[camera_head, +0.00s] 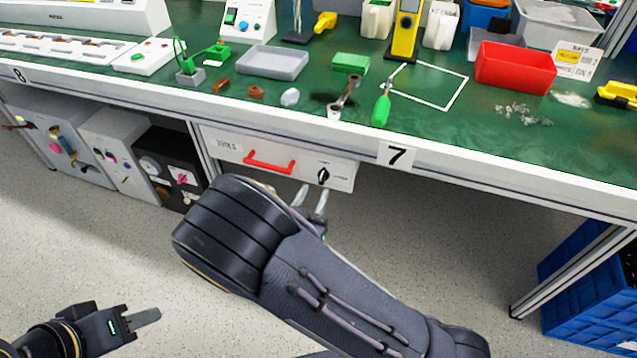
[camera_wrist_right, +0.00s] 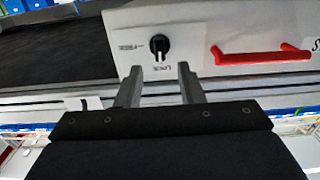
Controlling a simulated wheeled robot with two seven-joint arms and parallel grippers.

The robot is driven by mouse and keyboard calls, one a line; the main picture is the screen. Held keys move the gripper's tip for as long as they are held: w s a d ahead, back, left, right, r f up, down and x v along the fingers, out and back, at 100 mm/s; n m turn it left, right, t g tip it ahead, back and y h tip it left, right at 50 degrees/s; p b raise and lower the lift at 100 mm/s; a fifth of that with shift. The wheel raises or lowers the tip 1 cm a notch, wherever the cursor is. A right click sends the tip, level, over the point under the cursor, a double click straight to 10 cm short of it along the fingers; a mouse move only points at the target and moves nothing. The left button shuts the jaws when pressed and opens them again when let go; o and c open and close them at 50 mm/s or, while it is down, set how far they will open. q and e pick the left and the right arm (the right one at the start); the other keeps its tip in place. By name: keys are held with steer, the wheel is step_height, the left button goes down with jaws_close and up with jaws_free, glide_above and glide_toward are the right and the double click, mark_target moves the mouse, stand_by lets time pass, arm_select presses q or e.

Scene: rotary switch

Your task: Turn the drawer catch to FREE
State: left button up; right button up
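The drawer catch is a black rotary knob (camera_head: 323,175) on the right part of a white drawer front (camera_head: 226,148) under the bench. In the right wrist view, which is upside down, the knob (camera_wrist_right: 159,46) stands close to upright, in line with the LOCK label (camera_wrist_right: 157,68). A second small label (camera_wrist_right: 128,47) lies to its left, too small to read surely. My right gripper (camera_wrist_right: 157,76) is open and empty, its fingers apart just short of the knob. In the head view its fingertips (camera_head: 312,190) show just below the drawer. My left gripper (camera_head: 146,316) is far from it, seen edge-on.
A red handle (camera_head: 270,163) sits on the drawer left of the knob. The bench edge (camera_head: 330,140) overhangs above. Grey and black panelled boxes (camera_head: 170,170) stand to the left. Blue crates (camera_head: 590,290) stand at right. The space under the bench right of the drawer is clear.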

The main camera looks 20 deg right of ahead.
mark_target(321, 180)
steer(key=x, duration=0.5)
steer(key=shift+w+d+b, duration=0.1)
steer(key=shift+b, duration=0.2)
steer(key=c, duration=0.7)
